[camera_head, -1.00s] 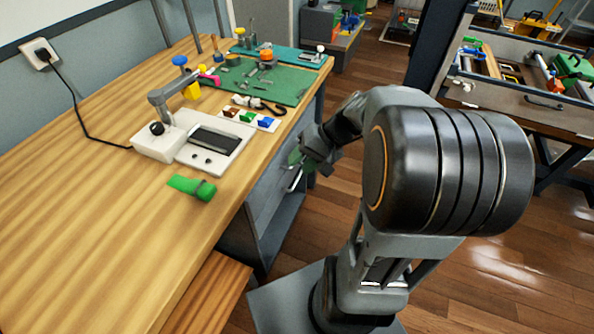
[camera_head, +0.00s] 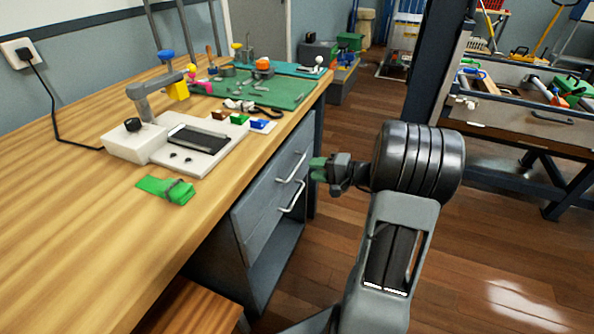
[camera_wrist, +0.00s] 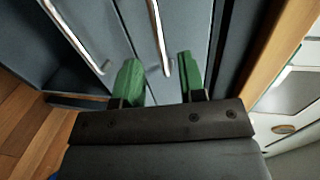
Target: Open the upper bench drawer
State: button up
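The upper bench drawer (camera_head: 262,187) is a grey front under the wooden bench top, and it looks shut. Its light bar handle (camera_head: 291,168) is above the lower drawer's handle (camera_head: 293,197). My gripper (camera_head: 317,169) is just right of the upper handle, at about its height, and looks apart from it. In the wrist view my green fingers (camera_wrist: 158,80) are open and empty. The upper handle (camera_wrist: 159,38) shows in line with the gap between them, ahead of the tips. The lower handle (camera_wrist: 76,36) lies to the left.
The bench top (camera_head: 70,215) carries a white device (camera_head: 190,145), a green strap piece (camera_head: 166,190) and a green mat (camera_head: 285,92) with small parts. A stool (camera_head: 200,305) stands at the front. A second workbench (camera_head: 535,125) is at the right. The floor between is clear.

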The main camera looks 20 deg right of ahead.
aim_at(296, 167)
jog(key=b+x, duration=0.1)
jog(key=x, duration=0.5)
jog(key=shift+w+a, duration=0.25)
jog(key=shift+a, duration=0.05)
jog(key=shift+c, duration=0.3)
grip_shut()
